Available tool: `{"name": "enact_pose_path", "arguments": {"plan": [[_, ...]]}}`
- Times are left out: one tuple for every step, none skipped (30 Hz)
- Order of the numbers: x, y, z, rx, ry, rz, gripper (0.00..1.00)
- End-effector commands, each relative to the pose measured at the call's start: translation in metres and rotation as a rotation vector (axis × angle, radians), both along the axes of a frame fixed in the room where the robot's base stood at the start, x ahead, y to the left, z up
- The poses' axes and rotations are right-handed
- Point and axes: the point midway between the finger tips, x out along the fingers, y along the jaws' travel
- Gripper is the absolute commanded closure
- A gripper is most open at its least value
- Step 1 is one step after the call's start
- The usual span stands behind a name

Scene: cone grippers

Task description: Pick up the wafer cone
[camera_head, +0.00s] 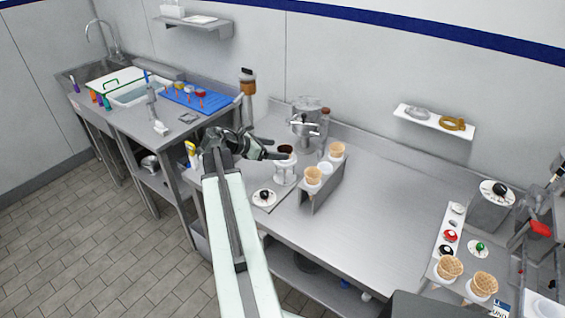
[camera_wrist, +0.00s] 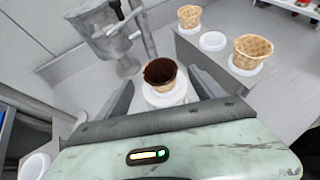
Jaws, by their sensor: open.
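A wafer cone cup with a dark brown inside (camera_wrist: 160,73) stands upright on a white round holder (camera_wrist: 166,96) in the wrist view. It also shows in the head view (camera_head: 286,150), partly behind my gripper. My gripper (camera_wrist: 163,92) is open, with one finger to each side of this cup and its holder in the wrist view; I cannot tell whether they touch. In the head view my gripper (camera_head: 272,152) reaches from the left toward the cup. Two plain wafer cones (camera_head: 313,176) (camera_head: 337,150) stand on a metal stand (camera_head: 322,190) to the right.
A steel machine (camera_head: 306,118) stands behind the cup. A white disc with a black knob (camera_head: 264,197) lies in front. Two waffle-patterned cones (camera_head: 450,267) (camera_head: 484,284) are at the far right. The counter (camera_head: 385,200) between is clear.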

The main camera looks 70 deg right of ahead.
Motion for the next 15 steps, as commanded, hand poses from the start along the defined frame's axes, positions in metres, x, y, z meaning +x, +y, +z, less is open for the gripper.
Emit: {"name": "enact_pose_path", "arguments": {"plan": [[-0.002, -0.001, 0.001, 0.001, 0.007, 0.001, 0.22], [-0.002, -0.002, 0.001, 0.001, 0.009, 0.002, 0.22], [-0.003, -0.002, 0.0, 0.001, 0.008, 0.002, 0.22], [-0.004, -0.004, -0.002, 0.001, 0.008, 0.002, 0.22], [-0.005, -0.006, -0.004, 0.001, 0.007, 0.001, 0.22], [-0.007, -0.009, -0.008, 0.001, 0.007, 0.001, 0.22], [-0.009, -0.012, -0.01, 0.001, 0.007, 0.001, 0.22], [-0.011, -0.015, -0.012, 0.002, 0.005, 0.001, 0.22], [-0.014, -0.017, -0.014, 0.002, 0.005, 0.001, 0.22], [-0.015, -0.018, -0.014, 0.001, 0.005, 0.002, 0.22], [-0.015, -0.019, -0.013, 0.001, 0.005, 0.002, 0.22], [-0.015, -0.019, -0.013, 0.001, 0.005, 0.002, 0.22], [-0.015, -0.02, -0.013, 0.001, 0.005, 0.002, 0.22], [-0.016, -0.021, -0.015, 0.001, 0.005, 0.002, 0.22], [-0.018, -0.024, -0.017, 0.001, 0.003, 0.002, 0.22]]}}
